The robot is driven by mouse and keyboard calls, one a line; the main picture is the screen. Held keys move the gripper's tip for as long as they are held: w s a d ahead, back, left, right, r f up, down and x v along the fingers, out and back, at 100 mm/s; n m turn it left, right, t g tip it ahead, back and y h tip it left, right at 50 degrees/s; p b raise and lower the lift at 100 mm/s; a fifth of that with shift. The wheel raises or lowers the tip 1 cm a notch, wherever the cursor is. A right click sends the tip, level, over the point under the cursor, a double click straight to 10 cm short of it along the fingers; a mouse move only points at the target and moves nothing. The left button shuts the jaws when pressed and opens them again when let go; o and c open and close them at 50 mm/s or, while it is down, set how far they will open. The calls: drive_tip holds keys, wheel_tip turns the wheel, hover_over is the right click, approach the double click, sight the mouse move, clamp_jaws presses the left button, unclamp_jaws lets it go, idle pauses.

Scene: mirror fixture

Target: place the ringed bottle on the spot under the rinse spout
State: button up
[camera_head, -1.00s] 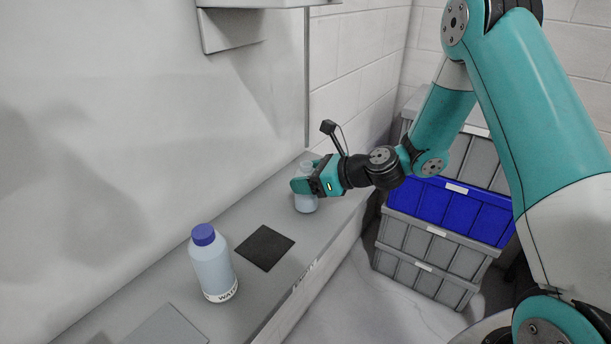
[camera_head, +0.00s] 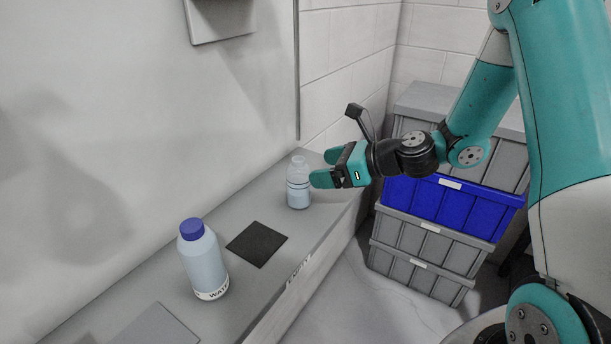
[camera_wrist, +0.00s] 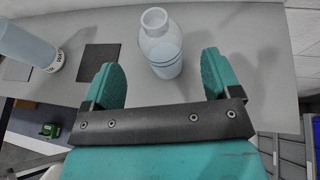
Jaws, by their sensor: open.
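The ringed bottle (camera_head: 299,186) is clear, pale blue in its lower part, with thin dark rings around it. It stands upright on the grey ledge (camera_head: 213,218), near its far end. In the wrist view the ringed bottle (camera_wrist: 160,47) is uncapped and stands beyond the fingers, centred on the gap between them. My gripper (camera_head: 324,168) is open and empty, just right of the bottle in the head view; my gripper (camera_wrist: 158,68) shows both fingers apart in the wrist view. No rinse spout can be made out for certain.
A blue-capped bottle labelled WATER (camera_head: 204,262) stands at the near left. A black square pad (camera_head: 257,244) lies between the bottles. A grey fixture (camera_head: 222,20) juts from the wall above. Stacked grey and blue crates (camera_head: 452,209) stand behind my arm.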

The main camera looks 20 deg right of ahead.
drive_tip(key=s+a+r+n+g+h, duration=0.2)
drive_tip(key=s+a+r+n+g, duration=0.1)
drive_tip(key=s+n, duration=0.6)
drive_tip(key=s+a+r+n+g+h, duration=0.1)
drive_tip(key=s+a+r+n+g, duration=0.1)
drive_tip(key=s+n, duration=0.6)
drive_tip(key=s+a+r+n+g+h, duration=0.2)
drive_tip(key=s+n, duration=0.7)
drive_tip(key=n, duration=0.7)
drive_tip(key=shift+s+a+r+n+g+h+b, duration=0.35)
drive_tip(key=shift+a+r+g, duration=0.45)
drive_tip(key=shift+a+g, duration=0.4)
drive_tip(key=shift+w+a, duration=0.1)
drive_tip(key=shift+w, duration=0.05)
drive_tip(key=shift+c, duration=0.2)
